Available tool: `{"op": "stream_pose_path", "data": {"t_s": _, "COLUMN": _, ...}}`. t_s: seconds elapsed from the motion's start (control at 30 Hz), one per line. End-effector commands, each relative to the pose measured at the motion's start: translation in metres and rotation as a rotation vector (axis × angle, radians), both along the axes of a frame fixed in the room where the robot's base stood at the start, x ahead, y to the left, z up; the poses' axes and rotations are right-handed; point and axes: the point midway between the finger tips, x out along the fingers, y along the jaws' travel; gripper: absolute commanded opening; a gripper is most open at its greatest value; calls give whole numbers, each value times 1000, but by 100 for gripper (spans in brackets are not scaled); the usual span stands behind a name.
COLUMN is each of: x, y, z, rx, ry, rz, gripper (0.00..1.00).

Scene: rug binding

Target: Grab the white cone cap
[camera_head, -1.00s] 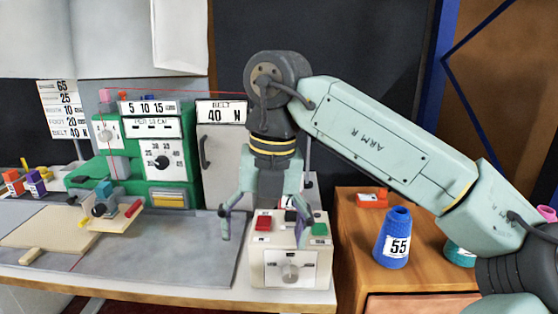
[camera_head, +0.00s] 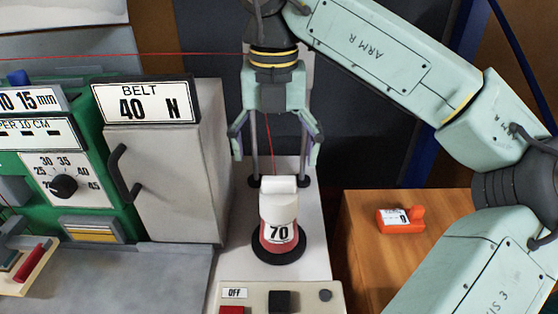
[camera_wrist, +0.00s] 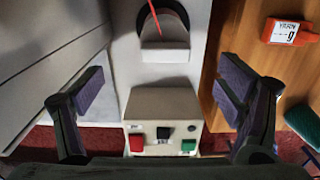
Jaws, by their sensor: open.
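The white cone cap (camera_head: 279,209) sits on top of an upright reddish cone (camera_head: 270,238) labelled 70. Its top carries a short white bar (camera_head: 279,184). The cone stands on a round black base (camera_head: 262,252). My gripper (camera_head: 275,150) is open and empty, pointing down. In the head view it shows above the cap, apart from it; its exact depth against the cap is hard to tell. In the wrist view my gripper (camera_wrist: 163,92) has its fingers spread wide, and the white cap (camera_wrist: 165,30) lies ahead between them, toward the top edge.
A grey cabinet (camera_head: 170,180) with a dark handle and a BELT 40 N sign (camera_head: 145,103) stands left. A control box (camera_head: 262,292) with buttons is in front of the cone. An orange tagged item (camera_head: 402,220) lies on the wooden cabinet at right. Red thread (camera_head: 120,56) crosses at upper left.

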Motion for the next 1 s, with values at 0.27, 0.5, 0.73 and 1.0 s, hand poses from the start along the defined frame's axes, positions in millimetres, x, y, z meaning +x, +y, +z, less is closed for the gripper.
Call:
{"op": "stream_pose_path", "data": {"t_s": 0.27, "x": -1, "y": 0, "z": -31, "rx": 1, "ry": 3, "rz": 2, "gripper": 87}}
{"op": "stream_pose_path", "data": {"t_s": 0.5, "x": -1, "y": -1, "z": -56, "rx": 0, "ry": 0, "rz": 1, "gripper": 87}}
{"op": "stream_pose_path", "data": {"t_s": 0.73, "x": -3, "y": -7, "z": -82, "rx": 3, "ry": 3, "rz": 1, "gripper": 87}}
{"op": "stream_pose_path", "data": {"t_s": 1.0, "x": -3, "y": -7, "z": -108, "rx": 1, "ry": 0, "rz": 0, "gripper": 87}}
